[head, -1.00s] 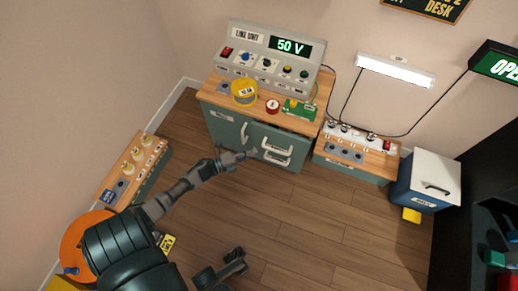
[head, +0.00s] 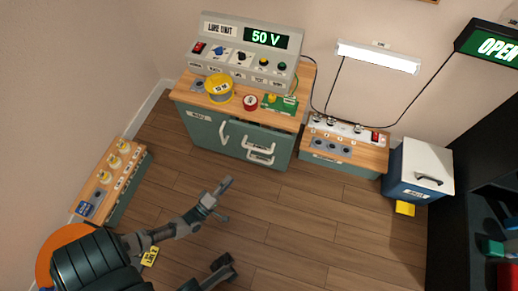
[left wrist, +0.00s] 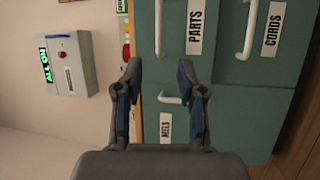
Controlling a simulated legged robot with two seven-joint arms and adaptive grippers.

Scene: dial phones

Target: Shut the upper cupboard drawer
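The green cupboard (head: 205,135) stands at the back with a wooden top. Its upper drawer, labelled PARTS, has a white handle (head: 262,147), and the lower drawer, labelled CORDS, has another handle (head: 260,159) beneath. In the sideways left wrist view the PARTS drawer front (left wrist: 178,40) lies left of the CORDS front (left wrist: 270,65). I cannot tell how far the upper drawer stands out. My left gripper (head: 226,200) is open and empty, apart from the cupboard, in front of it. Its spread fingers show in the left wrist view (left wrist: 159,75). My right gripper (head: 222,270) shows dark at the bottom edge; its fingers are unclear.
A door with a white handle (head: 222,133) is left of the drawers. The line unit (head: 240,48), a yellow spool (head: 219,88) and a red roll (head: 250,102) are on the cupboard top. A low bench (head: 125,180) stands left, a blue bin (head: 420,170) right. The floor between is clear.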

